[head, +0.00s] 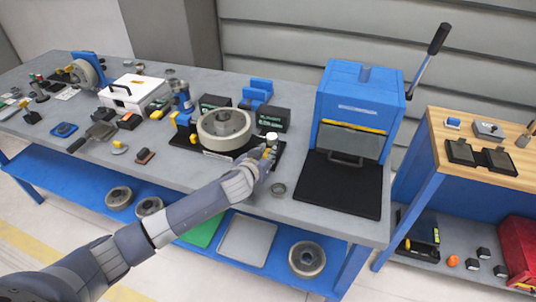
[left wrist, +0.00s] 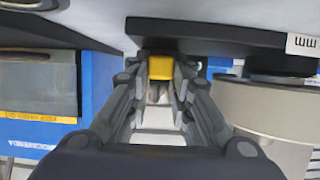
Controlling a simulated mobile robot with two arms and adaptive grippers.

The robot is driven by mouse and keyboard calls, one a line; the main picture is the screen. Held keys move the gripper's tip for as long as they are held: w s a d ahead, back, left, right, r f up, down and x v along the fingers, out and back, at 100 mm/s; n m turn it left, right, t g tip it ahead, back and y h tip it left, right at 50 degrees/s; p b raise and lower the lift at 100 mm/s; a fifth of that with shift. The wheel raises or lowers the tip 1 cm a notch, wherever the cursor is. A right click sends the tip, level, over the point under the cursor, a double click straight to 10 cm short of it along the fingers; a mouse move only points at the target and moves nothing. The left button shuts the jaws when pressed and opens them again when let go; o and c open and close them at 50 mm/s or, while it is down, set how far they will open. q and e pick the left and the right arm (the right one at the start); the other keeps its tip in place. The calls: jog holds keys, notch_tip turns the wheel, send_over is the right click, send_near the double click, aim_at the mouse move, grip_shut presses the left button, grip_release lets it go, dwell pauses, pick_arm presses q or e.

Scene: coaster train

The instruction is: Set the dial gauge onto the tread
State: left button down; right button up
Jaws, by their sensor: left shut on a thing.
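The pale grey wheel (head: 216,143), whose outer rim is the tread, lies on its side on a black base between yellow-and-blue parts. In the left wrist view its tread (left wrist: 265,108) shows at the right. My left gripper (head: 266,156) is just right of the wheel, shut on a small yellow part (left wrist: 160,68), which seems to belong to the dial gauge. A small white round top (head: 271,136) shows just above the gripper in the head view. The fingers hide most of the held thing, and I cannot tell whether it touches the tread. My right gripper is not in view.
A blue press (head: 345,105) with a black plate (head: 340,185) stands right of the wheel. Dark boxes (head: 273,119) stand behind it. A small grey ring (head: 278,190) lies near my gripper. Tools and a white case (head: 132,91) fill the left of the bench.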

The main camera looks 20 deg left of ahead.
pick_arm(q)
jog(key=shift+a, duration=1.5)
jog(key=c, duration=1.5)
grip_release()
jog(key=shift+o, duration=0.3)
jog(key=shift+a, duration=0.15)
jog(key=shift+s, duration=0.1)
jog(key=shift+s+r, duration=0.1)
jog(key=shift+s, duration=0.2)
jog(key=v, duration=1.1)
